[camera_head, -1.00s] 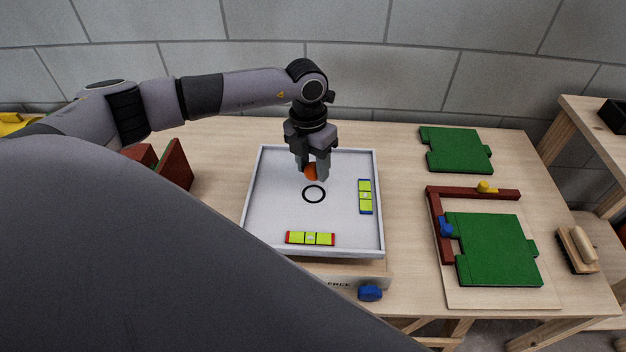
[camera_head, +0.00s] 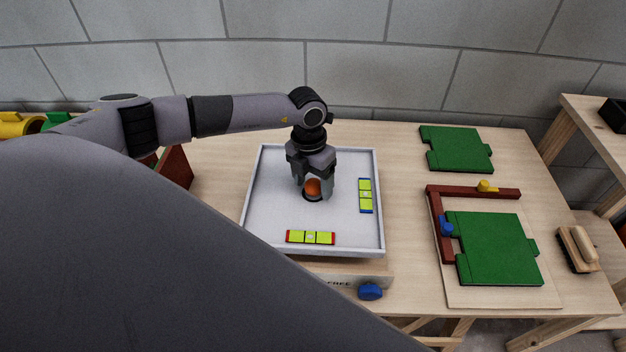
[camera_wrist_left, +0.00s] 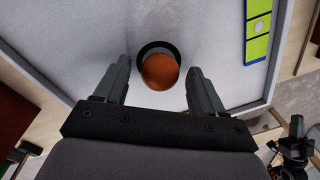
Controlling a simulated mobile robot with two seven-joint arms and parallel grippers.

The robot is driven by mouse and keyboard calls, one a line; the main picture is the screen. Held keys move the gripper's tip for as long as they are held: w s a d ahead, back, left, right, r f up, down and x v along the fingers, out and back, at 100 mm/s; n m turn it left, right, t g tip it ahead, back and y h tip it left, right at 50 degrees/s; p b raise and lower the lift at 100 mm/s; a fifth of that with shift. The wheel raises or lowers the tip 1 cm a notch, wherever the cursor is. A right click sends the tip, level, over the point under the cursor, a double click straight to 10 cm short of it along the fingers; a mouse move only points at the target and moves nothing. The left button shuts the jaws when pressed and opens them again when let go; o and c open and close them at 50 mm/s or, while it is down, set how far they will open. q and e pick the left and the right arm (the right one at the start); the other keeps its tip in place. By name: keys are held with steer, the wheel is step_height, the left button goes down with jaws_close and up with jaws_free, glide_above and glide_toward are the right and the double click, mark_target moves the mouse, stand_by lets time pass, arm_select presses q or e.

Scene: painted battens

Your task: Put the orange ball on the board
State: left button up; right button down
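The orange ball (camera_head: 313,187) is low over the black ring drawn on the white board (camera_head: 275,215), which has a raised rim. My left gripper (camera_head: 313,190) points down with one finger on each side of the ball. The left wrist view shows the ball (camera_wrist_left: 160,72) between the two fingers (camera_wrist_left: 160,75), with a gap on each side, so the gripper is open. The black ring (camera_wrist_left: 158,46) shows around the ball's far side. The ball appears to rest on the board; its contact point is hidden.
Two yellow-green level vials lie on the board, one at the right (camera_head: 365,196) and one at the front (camera_head: 310,238). A blue knob (camera_head: 370,292) is at the front. Green panels (camera_head: 490,250) and a dark red angle piece (camera_head: 438,215) lie to the right.

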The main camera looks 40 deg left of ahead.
mark_target(309, 181)
arm_select(q)
steer(key=shift+r, duration=0.1)
steer(key=shift+r, duration=0.25)
step_height(309, 181, up, 12)
steer(key=a, duration=0.1)
steer(key=shift+f, duration=0.15)
steer(key=shift+s+f, duration=0.1)
steer(key=shift+s, duration=0.05)
stand_by(0.5)
